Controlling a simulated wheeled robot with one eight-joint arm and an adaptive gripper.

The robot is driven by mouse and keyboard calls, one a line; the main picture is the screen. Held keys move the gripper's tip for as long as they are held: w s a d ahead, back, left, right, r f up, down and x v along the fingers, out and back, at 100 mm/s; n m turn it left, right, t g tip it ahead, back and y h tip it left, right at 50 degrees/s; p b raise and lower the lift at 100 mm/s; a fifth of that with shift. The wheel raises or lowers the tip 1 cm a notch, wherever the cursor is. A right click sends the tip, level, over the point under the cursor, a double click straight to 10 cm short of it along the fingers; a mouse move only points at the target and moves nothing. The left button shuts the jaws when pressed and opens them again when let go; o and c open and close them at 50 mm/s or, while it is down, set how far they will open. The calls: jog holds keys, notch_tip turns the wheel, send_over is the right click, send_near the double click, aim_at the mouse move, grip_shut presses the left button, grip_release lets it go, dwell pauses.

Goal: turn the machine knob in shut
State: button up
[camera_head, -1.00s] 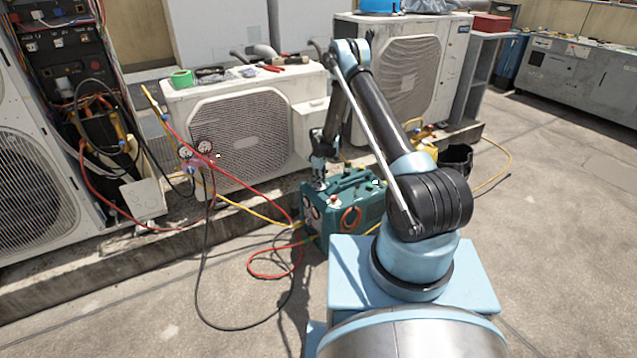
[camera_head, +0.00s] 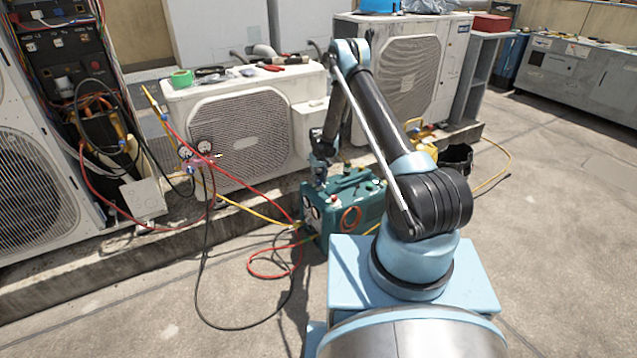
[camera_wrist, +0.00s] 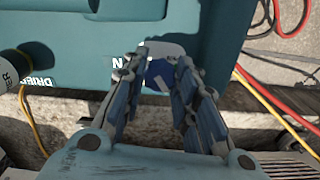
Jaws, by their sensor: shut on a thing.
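The teal machine (camera_head: 372,208) stands on the ground in front of the middle condenser, with round gauges on its left end. In the wrist view its teal casing (camera_wrist: 205,20) fills the upper part, with white lettering on its near edge. My gripper (camera_head: 320,184) reaches down to the machine's left end. In the wrist view my gripper (camera_wrist: 163,62) has its two fingers on either side of a blue and white knob (camera_wrist: 157,74) and is shut on it. The fingers cover part of the knob and the lettering. The knob is hidden in the head view.
Red and yellow hoses (camera_head: 262,262) lie on the ground left of the machine. A gauge set (camera_head: 203,150) hangs before the middle condenser (camera_head: 240,140). A black bucket (camera_head: 457,160) stands behind on the right. The concrete at the right is clear.

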aim_at(319, 181)
jog(key=m, duration=0.3)
jog(key=shift+s+a+m, duration=0.15)
jog(key=shift+m, duration=1.85)
jog(key=o, duration=1)
jog(key=shift+o, duration=0.2)
notch_tip(319, 181, up, 12)
